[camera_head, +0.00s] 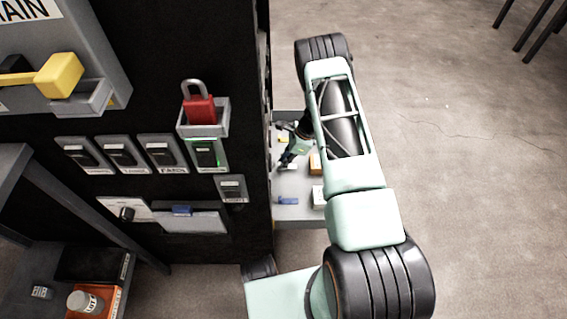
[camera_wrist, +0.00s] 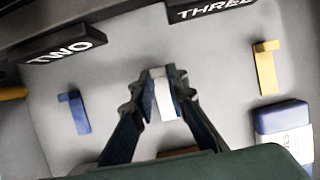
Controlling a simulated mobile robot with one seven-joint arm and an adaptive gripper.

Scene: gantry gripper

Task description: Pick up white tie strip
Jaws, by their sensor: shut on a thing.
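The white tie strip (camera_wrist: 163,98) stands between the fingertips of my gripper (camera_wrist: 159,92) in the wrist view. My gripper is shut on it, one finger on each side. In the head view my gripper (camera_head: 286,160) is low over the grey tray surface (camera_head: 290,212) beside the black cabinet, and a bit of white shows at its tips. I cannot tell whether the strip still touches the surface.
In the wrist view a blue strip (camera_wrist: 74,112) lies left and a yellow strip (camera_wrist: 265,68) right, with a blue-and-white box (camera_wrist: 284,130) at lower right. Black blocks marked TWO (camera_wrist: 62,48) and THREE (camera_wrist: 208,10) stand behind. The black cabinet (camera_head: 254,205) rises close to my gripper's left.

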